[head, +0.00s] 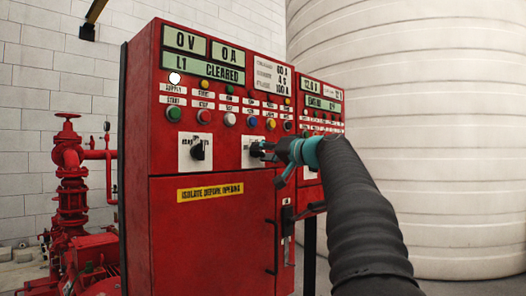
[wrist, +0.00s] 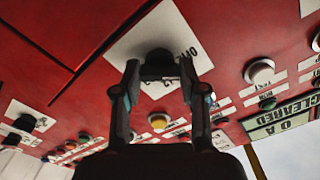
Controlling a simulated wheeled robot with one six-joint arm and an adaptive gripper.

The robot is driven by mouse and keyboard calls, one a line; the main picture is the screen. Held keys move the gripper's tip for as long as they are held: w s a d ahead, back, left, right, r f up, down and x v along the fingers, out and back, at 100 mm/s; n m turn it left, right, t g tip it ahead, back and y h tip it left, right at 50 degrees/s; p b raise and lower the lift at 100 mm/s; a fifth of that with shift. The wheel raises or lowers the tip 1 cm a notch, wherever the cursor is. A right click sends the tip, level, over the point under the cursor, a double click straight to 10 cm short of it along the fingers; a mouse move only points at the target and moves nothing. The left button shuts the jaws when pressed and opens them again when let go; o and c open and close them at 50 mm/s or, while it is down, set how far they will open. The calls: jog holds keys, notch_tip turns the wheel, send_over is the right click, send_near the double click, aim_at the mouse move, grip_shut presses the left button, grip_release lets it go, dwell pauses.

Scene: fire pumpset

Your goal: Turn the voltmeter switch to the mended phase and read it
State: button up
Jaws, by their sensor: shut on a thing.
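The red panel (head: 213,240) stands ahead with its displays lit. Its top left display (head: 185,41) reads 0 V, the one beside it (head: 230,53) reads 0 A, and the one below (head: 208,69) reads L1 CLEARED. My gripper (head: 264,150) is at a black rotary switch on a white plate (head: 248,160) in the middle of the panel. In the wrist view, my gripper (wrist: 158,72) has one finger on each side of the black knob (wrist: 158,58), shut on it. The plate (wrist: 198,48) shows OFF and a partly hidden 2. The knob's pointing direction is hidden.
A second black switch (head: 198,150) sits to the left on its own plate. Rows of coloured buttons run above. A yellow label (head: 210,192) and a door handle (head: 272,246) are below. Red pipework (head: 70,190) stands left, a large pale tank (head: 430,130) right.

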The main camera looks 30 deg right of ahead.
jog(key=m+p, duration=0.2)
jog(key=m, duration=0.3)
jog(key=shift+m, duration=0.7)
jog(key=o, duration=1.1)
jog(key=shift+o, duration=0.2)
jog(key=v, duration=1.2)
